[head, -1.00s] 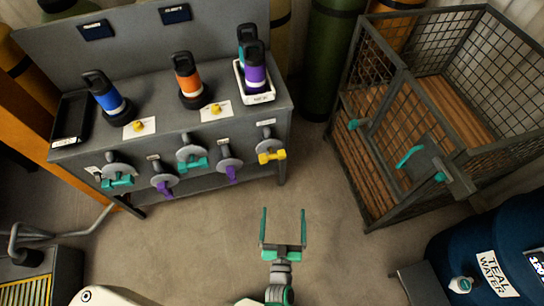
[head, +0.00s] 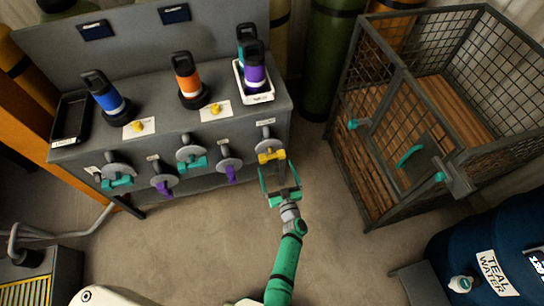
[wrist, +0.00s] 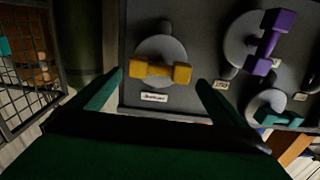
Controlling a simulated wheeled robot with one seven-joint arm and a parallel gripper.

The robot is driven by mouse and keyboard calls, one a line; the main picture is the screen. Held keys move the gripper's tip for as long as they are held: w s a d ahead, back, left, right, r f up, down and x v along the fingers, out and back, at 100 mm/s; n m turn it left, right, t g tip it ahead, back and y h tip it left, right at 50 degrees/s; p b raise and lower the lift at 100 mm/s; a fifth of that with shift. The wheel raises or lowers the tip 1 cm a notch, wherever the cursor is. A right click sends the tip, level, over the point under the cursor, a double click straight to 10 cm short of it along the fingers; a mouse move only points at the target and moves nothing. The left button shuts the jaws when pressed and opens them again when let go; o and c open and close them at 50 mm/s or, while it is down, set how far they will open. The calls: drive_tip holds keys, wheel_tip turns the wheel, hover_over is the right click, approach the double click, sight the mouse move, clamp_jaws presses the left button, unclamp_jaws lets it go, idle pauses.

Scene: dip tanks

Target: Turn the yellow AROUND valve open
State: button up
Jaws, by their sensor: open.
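The yellow valve handle (head: 271,156) is on the front of the grey bench, at the right end of a row of valves. It lies level on a round grey disc. It also shows in the wrist view (wrist: 160,69), with a small white label beside it whose text is too small to read. My gripper (head: 277,175) is open and empty just in front of and below the yellow handle. In the wrist view my two fingers (wrist: 158,88) stand to either side of the handle, apart from it.
Purple (head: 231,172) and teal (head: 193,163) valve handles sit left of the yellow one. Bottles, including an orange one (head: 188,76), stand on the bench top (head: 162,150). A wire cage (head: 372,130) stands to the right. The floor between is clear.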

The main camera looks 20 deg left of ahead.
sight(272, 155)
drive_tip(key=x, duration=0.7)
drive_tip(key=shift+a, duration=0.2)
drive_tip(key=shift+w+d, duration=0.1)
drive_tip(key=c, duration=0.7)
